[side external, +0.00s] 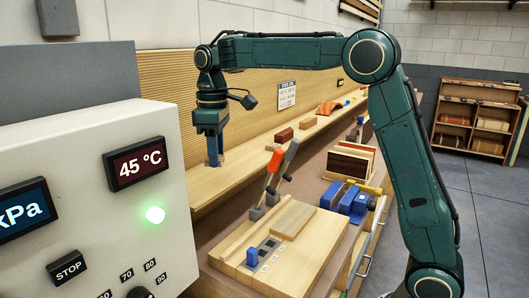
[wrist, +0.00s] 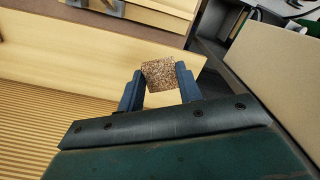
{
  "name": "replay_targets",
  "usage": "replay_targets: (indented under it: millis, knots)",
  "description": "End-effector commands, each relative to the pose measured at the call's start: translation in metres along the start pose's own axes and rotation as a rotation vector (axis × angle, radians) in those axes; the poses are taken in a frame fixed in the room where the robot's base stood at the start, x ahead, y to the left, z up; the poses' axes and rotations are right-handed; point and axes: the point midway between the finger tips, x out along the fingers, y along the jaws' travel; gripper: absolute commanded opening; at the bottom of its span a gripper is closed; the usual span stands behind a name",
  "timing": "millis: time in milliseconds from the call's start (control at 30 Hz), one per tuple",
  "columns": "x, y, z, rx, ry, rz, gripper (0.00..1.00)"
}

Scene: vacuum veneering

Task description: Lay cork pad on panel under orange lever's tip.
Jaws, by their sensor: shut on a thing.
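My gripper (side external: 214,161) hangs over the long wooden ledge at the back, fingers pointing down. In the wrist view its two blue fingers (wrist: 160,88) are shut on a speckled brown cork pad (wrist: 159,74). In the side view the pad is too small to make out clearly. The orange lever (side external: 274,160) stands raised and tilted beside a grey lever (side external: 291,153), on the wooden work board. A pale flat panel (side external: 292,219) lies on that board, in front of the levers. The pad is well apart from the panel, to its left and back.
A control box (side external: 85,190) with a green light fills the left foreground. Blocks (side external: 284,135) sit along the ledge (side external: 240,165). A blue clamp-like device (side external: 350,200) and upright boards (side external: 350,160) stand right of the panel. A blue piece (side external: 252,257) stands at the board's front.

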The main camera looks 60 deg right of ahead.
Motion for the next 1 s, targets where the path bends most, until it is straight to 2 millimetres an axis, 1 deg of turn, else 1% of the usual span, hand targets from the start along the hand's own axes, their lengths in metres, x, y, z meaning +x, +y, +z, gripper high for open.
replay_targets:
  millis: [100, 300, 500, 700, 1000]
  knots:
    - [0.004, -0.003, 0.006, 0.127, -0.002, -0.001, 0.14]
    - [0.011, -0.007, 0.014, 0.327, -0.002, -0.001, 0.14]
    - [0.015, -0.010, 0.019, 0.453, 0.000, 0.000, 0.14]
    - [0.016, -0.011, 0.020, 0.496, 0.000, 0.000, 0.14]
    - [0.016, -0.011, 0.020, 0.495, 0.000, 0.000, 0.14]
